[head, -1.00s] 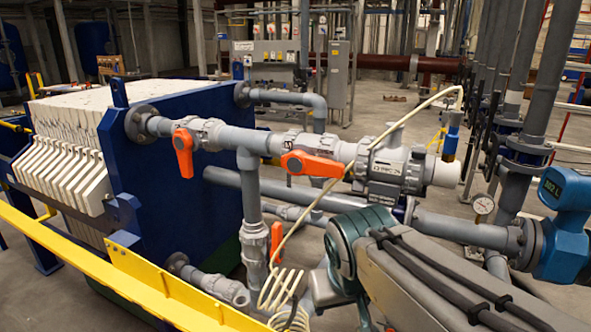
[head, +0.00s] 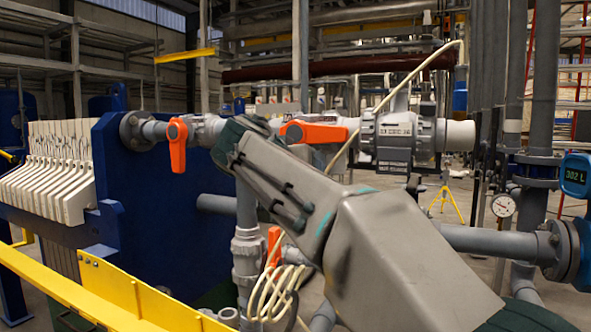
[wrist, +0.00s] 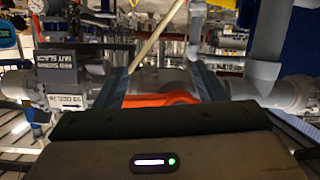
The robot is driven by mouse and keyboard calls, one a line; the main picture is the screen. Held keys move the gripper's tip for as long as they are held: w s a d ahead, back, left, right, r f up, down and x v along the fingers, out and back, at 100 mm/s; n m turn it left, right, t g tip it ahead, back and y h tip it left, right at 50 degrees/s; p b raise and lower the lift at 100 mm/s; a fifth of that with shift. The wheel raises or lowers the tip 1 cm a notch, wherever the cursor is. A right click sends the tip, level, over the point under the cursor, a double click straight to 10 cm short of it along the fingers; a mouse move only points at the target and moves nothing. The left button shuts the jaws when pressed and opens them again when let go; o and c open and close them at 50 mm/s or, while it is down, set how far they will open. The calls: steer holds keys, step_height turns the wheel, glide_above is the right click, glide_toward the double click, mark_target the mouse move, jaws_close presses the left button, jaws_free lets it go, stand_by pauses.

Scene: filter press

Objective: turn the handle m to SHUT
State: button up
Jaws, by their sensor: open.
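Three orange handles show in the head view. One (head: 177,146) hangs down on the left part of the upper grey pipe. A middle one (head: 313,132) lies about level along that pipe. A lower one (head: 272,246) stands upright on the vertical pipe. I can read no letter m on any of them. In the wrist view, an orange handle (wrist: 161,99), seemingly the middle one, lies between the fingers of my gripper (wrist: 160,76). The fingers are open and apart; I cannot tell whether either touches it. My arm hides the gripper in the head view.
A labelled grey pipe fitting (head: 393,135) is right of the middle handle. A cream hose (head: 410,77) crosses the pipe and coils (head: 272,290) below. A blue press plate (head: 150,200) stands left, behind a yellow rail (head: 110,285). A gauge (head: 503,205) is at right.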

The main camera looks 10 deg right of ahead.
steer(key=w+a+m+t+h+b, duration=0.2)
steer(key=w+a+b, duration=0.1)
steer(key=b, duration=0.2)
steer(key=n+p, duration=1.8)
steer(key=p, duration=1.3)
glide_toward(320, 136)
steer(key=x, duration=0.4)
steer(key=b+x, duration=0.3)
steer(key=x, duration=0.2)
steer(key=shift+w+d, duration=0.15)
steer(key=shift+w, duration=0.1)
steer(key=shift+w+d+r, duration=0.2)
steer(key=shift+w+d, duration=0.25)
steer(key=shift+w, duration=0.15)
